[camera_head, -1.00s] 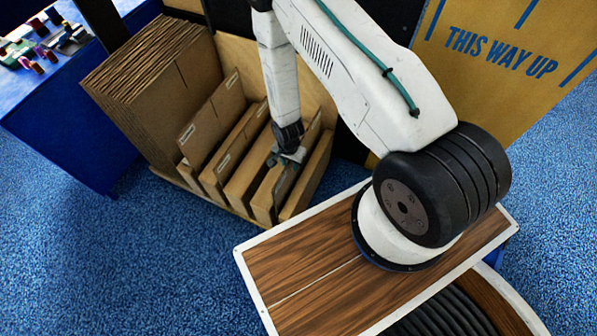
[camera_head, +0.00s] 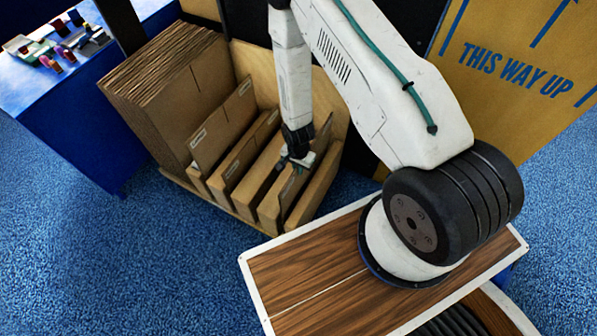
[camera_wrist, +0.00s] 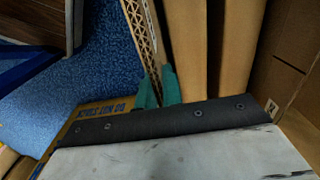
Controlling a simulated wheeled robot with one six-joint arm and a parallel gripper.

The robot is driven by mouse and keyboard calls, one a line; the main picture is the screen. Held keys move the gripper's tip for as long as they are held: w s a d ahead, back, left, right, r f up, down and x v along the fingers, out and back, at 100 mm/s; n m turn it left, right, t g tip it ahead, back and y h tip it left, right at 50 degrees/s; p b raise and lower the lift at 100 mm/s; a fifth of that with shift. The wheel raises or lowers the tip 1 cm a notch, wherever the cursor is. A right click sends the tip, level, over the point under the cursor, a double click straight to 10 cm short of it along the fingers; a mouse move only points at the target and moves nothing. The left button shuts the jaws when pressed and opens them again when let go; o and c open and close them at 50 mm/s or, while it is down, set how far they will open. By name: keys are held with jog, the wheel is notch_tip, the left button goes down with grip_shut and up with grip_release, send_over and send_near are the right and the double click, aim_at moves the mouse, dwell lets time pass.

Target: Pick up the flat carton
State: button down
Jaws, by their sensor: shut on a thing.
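A flat carton (camera_head: 323,138) stands on edge in a slot near the right end of a wooden rack. In the wrist view its pale corrugated edge (camera_wrist: 144,38) runs down between the two teal fingers. My gripper (camera_head: 297,163) reaches down onto the carton's top edge from above. In the wrist view my gripper (camera_wrist: 158,90) is shut on that edge, with one finger on each side. The carton's lower part is hidden inside the rack.
The rack (camera_head: 245,215) has several brown dividers (camera_head: 222,125) close beside the carton. A stack of folded cartons (camera_head: 160,85) stands at its left. A blue table (camera_head: 75,120) with small items is further left. A yellow "THIS WAY UP" panel (camera_head: 505,65) stands at right.

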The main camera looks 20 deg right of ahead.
notch_tip(320, 180, up, 54)
jog(key=shift+r, duration=0.15)
dwell(2.0)
